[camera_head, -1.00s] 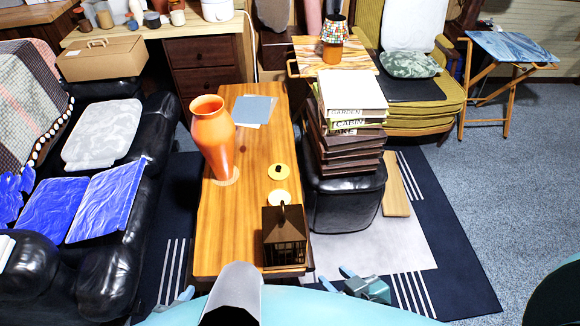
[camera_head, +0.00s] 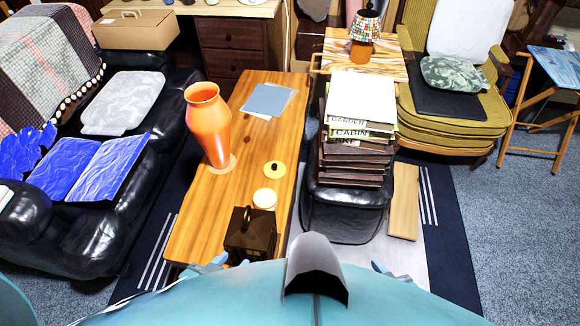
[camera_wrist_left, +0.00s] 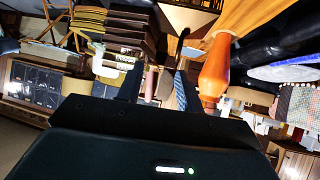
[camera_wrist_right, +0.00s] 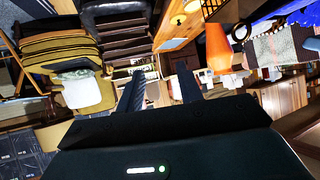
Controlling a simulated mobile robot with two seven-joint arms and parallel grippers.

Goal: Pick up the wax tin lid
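A flat yellow round piece with a dark spot on it (camera_head: 274,169) lies on the wooden coffee table (camera_head: 205,220); it looks like the wax tin lid. A pale cream round thing (camera_head: 265,198), perhaps the tin, sits just nearer to me. My left gripper (camera_head: 207,266) shows in part at the table's near end, below the lantern. My right gripper (camera_head: 388,270) shows in part right of the table, in front of the black stool. In the wrist views the left fingers (camera_wrist_left: 157,88) and right fingers (camera_wrist_right: 158,92) stand apart with nothing between them. Both grippers are away from the lid.
A dark lantern (camera_head: 250,234) stands at the table's near end. An orange vase (camera_head: 209,125) and blue-grey sheet (camera_head: 268,100) are farther back. A stack of books (camera_head: 355,150) on a black stool (camera_head: 345,215) borders the table's right. A black sofa (camera_head: 105,215) stands left.

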